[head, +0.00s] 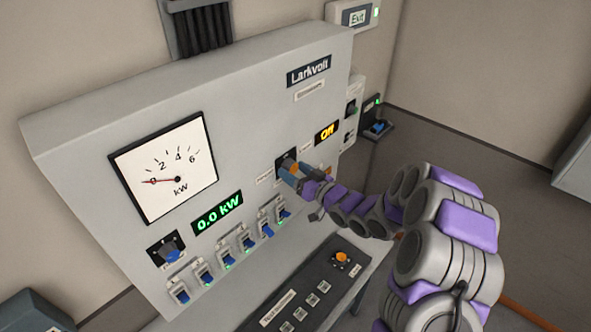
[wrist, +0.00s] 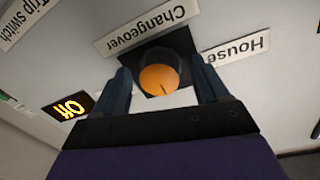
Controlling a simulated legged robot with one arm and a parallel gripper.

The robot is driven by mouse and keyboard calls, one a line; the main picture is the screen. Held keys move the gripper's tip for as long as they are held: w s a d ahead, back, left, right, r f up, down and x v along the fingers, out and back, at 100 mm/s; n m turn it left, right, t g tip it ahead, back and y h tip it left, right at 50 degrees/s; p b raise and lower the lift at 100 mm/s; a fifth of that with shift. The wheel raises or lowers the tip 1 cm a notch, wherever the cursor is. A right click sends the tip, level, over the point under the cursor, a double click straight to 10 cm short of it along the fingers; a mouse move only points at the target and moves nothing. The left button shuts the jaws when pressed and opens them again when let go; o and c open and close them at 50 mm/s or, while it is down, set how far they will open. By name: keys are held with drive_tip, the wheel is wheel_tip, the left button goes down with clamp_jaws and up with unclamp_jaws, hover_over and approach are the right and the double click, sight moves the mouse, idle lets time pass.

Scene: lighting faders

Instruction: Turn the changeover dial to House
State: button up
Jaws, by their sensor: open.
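The changeover dial is an orange round knob (wrist: 159,80) on a black square plate, between my fingers in the wrist view. A thin dark mark shows on its face. In the head view the dial (head: 291,165) is partly hidden by my gripper. My gripper (head: 287,172) is open, its two blue-grey fingers on either side of the knob; I cannot tell whether they touch it. In the wrist view, where the lettering is upside down, the "Changeover" label (wrist: 146,29) is above the knob and the "House" label (wrist: 238,47) is to its right. The display (head: 326,132) reads Off.
The grey panel (head: 95,108) also carries a kW meter (head: 165,167), a 0.0 kW display (head: 217,212) and a row of blue switches (head: 226,259). A dark console with an orange knob (head: 342,257) is below. Open floor lies to the right.

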drive_tip(key=shift+w+a, duration=0.1)
drive_tip(key=shift+a, duration=0.35)
drive_tip(key=shift+w+d, duration=0.1)
drive_tip(key=shift+d, duration=0.35)
drive_tip(key=shift+c, duration=0.4)
drive_tip(key=shift+d, duration=0.1)
drive_tip(key=shift+c, duration=0.9)
drive_tip(key=shift+r, duration=0.1)
drive_tip(key=c, duration=0.8)
